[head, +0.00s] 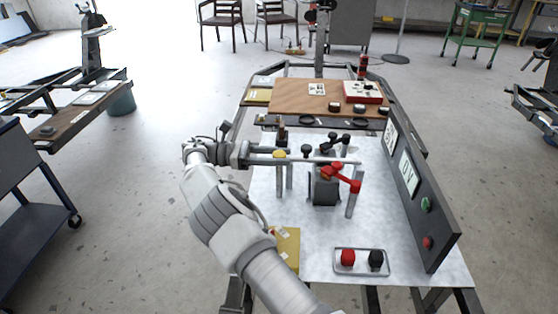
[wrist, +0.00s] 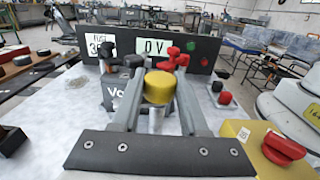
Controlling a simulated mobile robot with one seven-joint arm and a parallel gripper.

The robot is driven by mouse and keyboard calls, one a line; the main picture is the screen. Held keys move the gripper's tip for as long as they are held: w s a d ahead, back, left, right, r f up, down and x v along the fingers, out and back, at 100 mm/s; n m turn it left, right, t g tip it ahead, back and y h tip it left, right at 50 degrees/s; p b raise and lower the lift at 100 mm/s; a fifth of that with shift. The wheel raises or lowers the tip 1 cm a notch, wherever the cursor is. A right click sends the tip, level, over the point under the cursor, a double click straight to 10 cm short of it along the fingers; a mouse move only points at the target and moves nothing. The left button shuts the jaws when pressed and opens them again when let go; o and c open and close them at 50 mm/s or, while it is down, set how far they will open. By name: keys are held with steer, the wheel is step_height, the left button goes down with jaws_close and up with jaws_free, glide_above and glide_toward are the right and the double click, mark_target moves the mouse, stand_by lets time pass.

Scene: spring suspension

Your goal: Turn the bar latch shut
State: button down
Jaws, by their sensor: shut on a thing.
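A yellow round knob (head: 279,154) stands at the left of the white bench top, by upright grey posts. It also shows large in the wrist view (wrist: 159,87). A thin light bar (head: 325,160) runs level from near the knob to the right, past a grey block; I take it as the latch bar, but its joint and catch are not clear. My gripper (head: 272,155) reaches in from the left. In the wrist view its two long fingers (wrist: 157,100) are shut on the yellow knob, one on each side. The knob's underside is partly hidden.
A red lever (head: 343,178) sits beside the grey block (head: 325,191). A dark panel (head: 420,190) with buttons stands along the right edge. A tray (head: 361,271) with red and black knobs lies in front. A brown board (head: 310,98) lies behind. The front middle is clear.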

steer(key=shift+g, duration=0.3)
steer(key=shift+c, duration=2.2)
jaws_free()
